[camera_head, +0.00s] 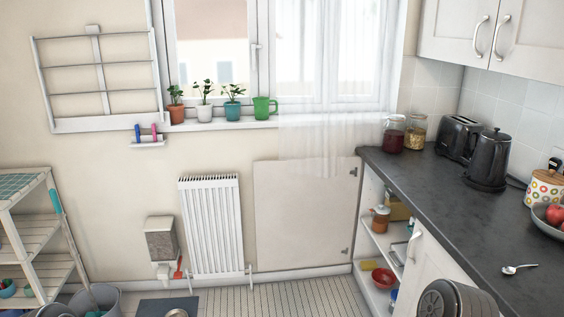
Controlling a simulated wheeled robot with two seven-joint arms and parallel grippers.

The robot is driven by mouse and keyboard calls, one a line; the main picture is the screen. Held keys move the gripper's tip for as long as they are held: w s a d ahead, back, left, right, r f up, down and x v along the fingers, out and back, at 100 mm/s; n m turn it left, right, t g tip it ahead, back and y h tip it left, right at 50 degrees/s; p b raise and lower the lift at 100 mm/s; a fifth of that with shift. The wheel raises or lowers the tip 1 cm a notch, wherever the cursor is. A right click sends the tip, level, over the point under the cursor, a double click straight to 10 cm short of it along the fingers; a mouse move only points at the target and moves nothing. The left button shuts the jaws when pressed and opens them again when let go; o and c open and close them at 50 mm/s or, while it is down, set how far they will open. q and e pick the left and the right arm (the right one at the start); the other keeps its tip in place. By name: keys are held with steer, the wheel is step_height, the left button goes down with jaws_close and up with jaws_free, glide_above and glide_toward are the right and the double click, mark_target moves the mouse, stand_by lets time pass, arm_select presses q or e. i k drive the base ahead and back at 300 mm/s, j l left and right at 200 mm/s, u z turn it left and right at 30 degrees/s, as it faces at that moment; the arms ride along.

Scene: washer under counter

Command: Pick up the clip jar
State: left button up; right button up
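Two glass jars stand on the far end of the dark counter, by the window corner. One jar (393,134) has dark red contents. The other jar (416,132), just right of it, has yellowish contents. Both look upright and closed. I cannot tell from this view which one is the clip jar, as their closures are too small to make out. Neither of my grippers shows in the head view.
A black toaster (457,138) and black kettle (488,160) stand right of the jars. A spotted canister (543,187), fruit bowl (549,217) and spoon (518,269) are nearer. The counter's (430,195) left half is clear. Wall cupboards (480,30) hang above.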

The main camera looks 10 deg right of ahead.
mark_target(380, 224)
steer(key=i+j+z, duration=0.15)
steer(key=i+z, duration=0.35)
steer(key=i+j+z, duration=0.45)
steer(key=i, duration=0.2)
steer(key=i+j+z, duration=0.75)
steer(key=j+z, duration=0.25)
steer(key=i+j+z, duration=0.2)
steer(key=j+z, duration=0.8)
steer(key=j, duration=0.2)
steer(key=j+z, duration=0.5)
steer(key=j, duration=0.15)
steer(key=k+j+z, duration=0.1)
steer(key=j, duration=0.3)
